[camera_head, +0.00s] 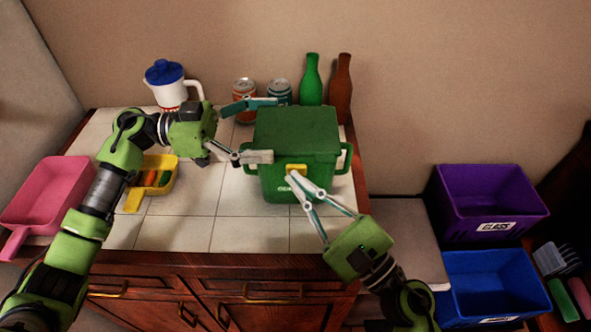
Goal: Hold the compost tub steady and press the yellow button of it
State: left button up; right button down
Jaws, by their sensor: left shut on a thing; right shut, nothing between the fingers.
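The green compost tub (297,132) stands upright with its lid down at the right end of the tiled counter. Its yellow button (296,169) is on the upper front, just under the lid edge. My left gripper (262,130) is at the tub's left side, shut on it, one finger toward the back and one at the left handle. My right gripper (293,178) is shut and empty, with its fingertips at the tub's front just below the button. I cannot tell whether they touch it.
A pitcher (172,88), two cans, a green bottle (311,82) and a brown bottle (341,85) stand along the back. A yellow container (158,166) and a pink scoop (52,195) are at left. Purple (488,202) and blue bins (489,283) stand right. The front tiles are clear.

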jog(key=shift+s+d+f, duration=0.1)
jog(key=shift+s, duration=0.5)
jog(key=shift+s, duration=2.6)
jog(key=s, duration=0.4)
jog(key=shift+w, duration=0.1)
jog(key=w, duration=0.8)
jog(key=shift+w, duration=0.4)
dwell(1.3)
